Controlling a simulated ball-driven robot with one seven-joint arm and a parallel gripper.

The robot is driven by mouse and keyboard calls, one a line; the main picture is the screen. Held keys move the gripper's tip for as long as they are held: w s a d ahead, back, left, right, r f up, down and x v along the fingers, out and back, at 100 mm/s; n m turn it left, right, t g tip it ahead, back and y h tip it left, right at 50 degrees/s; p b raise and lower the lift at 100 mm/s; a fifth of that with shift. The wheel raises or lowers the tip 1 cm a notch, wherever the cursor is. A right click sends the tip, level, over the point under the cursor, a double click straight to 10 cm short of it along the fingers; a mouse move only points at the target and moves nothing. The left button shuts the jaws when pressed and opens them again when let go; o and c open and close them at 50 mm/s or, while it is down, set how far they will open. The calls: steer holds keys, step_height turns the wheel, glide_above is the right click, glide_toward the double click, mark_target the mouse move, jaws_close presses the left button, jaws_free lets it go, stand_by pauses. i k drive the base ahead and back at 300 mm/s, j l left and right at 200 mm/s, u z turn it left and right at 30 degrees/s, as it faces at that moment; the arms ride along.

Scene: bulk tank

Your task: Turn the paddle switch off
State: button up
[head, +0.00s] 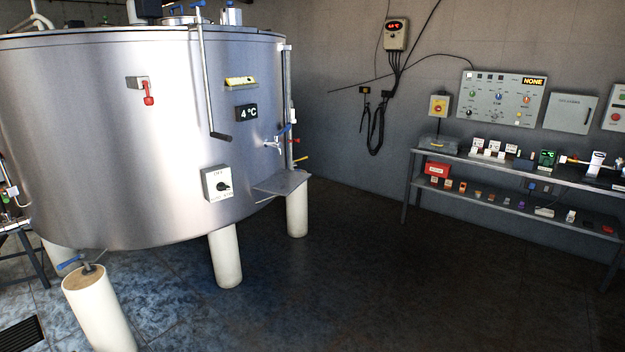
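A light grey switch box (212,190) is fixed low on the front of the big steel tank (90,130). It has a black rotary knob (224,187) on its face, with small lettering above and below; the top word looks like OFF. The lower lettering is too small to read surely. The knob seems turned away from the top mark, but its exact pointing is hard to tell. The box is the likeliest paddle switch, as it sits on the tank. My gripper is not in view.
A small steel shelf (282,183) juts from the tank right of the switch box. White tank legs (225,258) stand below; a white post (98,310) stands front left. The dark floor (400,280) is clear towards the wall bench (500,165) with several small items.

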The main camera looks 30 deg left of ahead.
mark_target(221, 186)
steer(key=i+u, duration=0.45)
steer(key=i, duration=0.15)
steer(key=i+l+u, duration=0.2)
steer(key=i+u, duration=0.6)
steer(key=i+l+u, duration=0.15)
steer(key=i+u, duration=0.25)
steer(key=k, duration=0.05)
